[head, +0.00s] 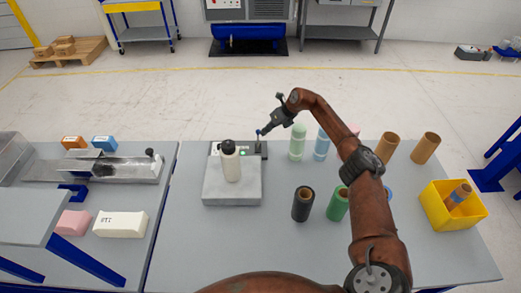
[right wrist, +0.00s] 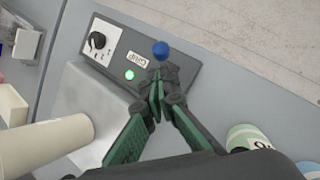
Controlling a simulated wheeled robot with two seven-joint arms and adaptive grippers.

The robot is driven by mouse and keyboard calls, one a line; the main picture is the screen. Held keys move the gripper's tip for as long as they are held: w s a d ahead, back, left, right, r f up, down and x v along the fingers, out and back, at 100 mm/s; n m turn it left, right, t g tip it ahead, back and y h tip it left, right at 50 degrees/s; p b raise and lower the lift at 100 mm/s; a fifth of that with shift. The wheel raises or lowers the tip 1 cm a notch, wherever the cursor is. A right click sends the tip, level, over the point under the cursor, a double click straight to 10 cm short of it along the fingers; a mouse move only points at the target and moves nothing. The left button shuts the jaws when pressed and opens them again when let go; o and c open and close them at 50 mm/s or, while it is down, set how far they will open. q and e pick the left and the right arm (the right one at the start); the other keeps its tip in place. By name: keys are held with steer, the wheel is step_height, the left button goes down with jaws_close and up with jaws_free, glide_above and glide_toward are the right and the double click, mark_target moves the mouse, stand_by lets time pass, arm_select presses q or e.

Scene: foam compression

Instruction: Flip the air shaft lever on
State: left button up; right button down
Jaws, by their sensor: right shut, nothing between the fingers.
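The control panel (right wrist: 112,52) is a dark plate with a black dial (right wrist: 97,40), a "GRIP" label and a lit green lamp (right wrist: 129,74). The lever's blue ball knob (right wrist: 160,48) shows at the panel's right end; in the head view the knob (head: 259,132) stands above the panel behind the grey block. My right gripper (right wrist: 160,82) is shut and empty, its fingertips right beside the lever, just below the knob in the wrist view. The fingers hide most of the lever's stem, and I cannot tell whether they touch it. My left gripper is not in view.
A pale roll with a black top (head: 230,162) stands on the grey block (head: 232,194). Green and blue rolls (head: 298,142) stand right of the panel, with brown tubes and a yellow bin (head: 471,214) farther right. The table (head: 270,245) is clear in front of the block.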

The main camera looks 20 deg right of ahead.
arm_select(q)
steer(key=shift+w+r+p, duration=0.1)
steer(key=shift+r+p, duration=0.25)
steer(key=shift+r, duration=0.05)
arm_select(e)
steer(key=shift+w+a+r, duration=0.1)
steer(key=shift+a+r, duration=0.05)
steer(key=shift+r, duration=0.6)
arm_select(q)
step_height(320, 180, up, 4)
steer(key=p, duration=0.4)
arm_select(e)
steer(key=w+v, duration=0.1)
steer(key=v, duration=0.8)
steer(key=shift+w+d+r, duration=0.25)
steer(key=shift+d+r, duration=0.3)
steer(key=shift+d, duration=0.1)
